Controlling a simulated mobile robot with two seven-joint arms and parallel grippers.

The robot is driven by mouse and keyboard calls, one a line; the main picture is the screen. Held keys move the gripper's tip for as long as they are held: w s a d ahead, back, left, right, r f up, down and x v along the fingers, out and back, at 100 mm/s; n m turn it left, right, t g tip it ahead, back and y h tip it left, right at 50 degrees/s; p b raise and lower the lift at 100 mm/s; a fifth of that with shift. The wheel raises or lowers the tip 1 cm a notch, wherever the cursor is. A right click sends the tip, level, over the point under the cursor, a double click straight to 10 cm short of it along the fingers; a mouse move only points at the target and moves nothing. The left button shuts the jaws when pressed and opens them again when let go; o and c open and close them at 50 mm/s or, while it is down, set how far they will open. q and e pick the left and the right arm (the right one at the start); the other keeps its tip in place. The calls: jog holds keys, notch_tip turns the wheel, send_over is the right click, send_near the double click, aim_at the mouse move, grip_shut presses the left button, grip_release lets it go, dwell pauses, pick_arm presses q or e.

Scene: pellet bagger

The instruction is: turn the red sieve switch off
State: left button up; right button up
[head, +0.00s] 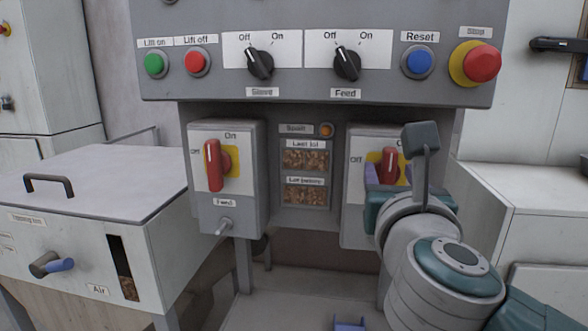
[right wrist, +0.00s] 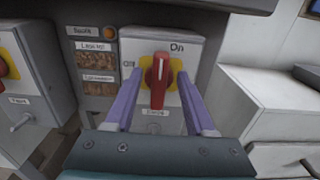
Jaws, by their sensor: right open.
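The red sieve switch (head: 390,165) is a red handle on a yellow plate, on the front of the right grey switch box (right wrist: 190,48). In the right wrist view the red handle (right wrist: 158,88) stands upright, with "On" above it and "Off" to its left. My right gripper (right wrist: 158,78) is open, with one purple finger on each side of the handle. I cannot tell whether either finger touches it. In the head view my right gripper (head: 388,180) and arm hide much of this box. My left gripper does not clearly show.
A similar red switch (head: 213,165) labelled Feed is on the left box. Above, a control panel (head: 300,88) holds black knobs, coloured buttons and a red stop button (head: 482,62). White cabinets (head: 520,180) stand at the right. A small purple part (head: 349,326) shows at the bottom edge.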

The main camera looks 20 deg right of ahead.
jog(key=shift+c, duration=0.3)
grip_shut()
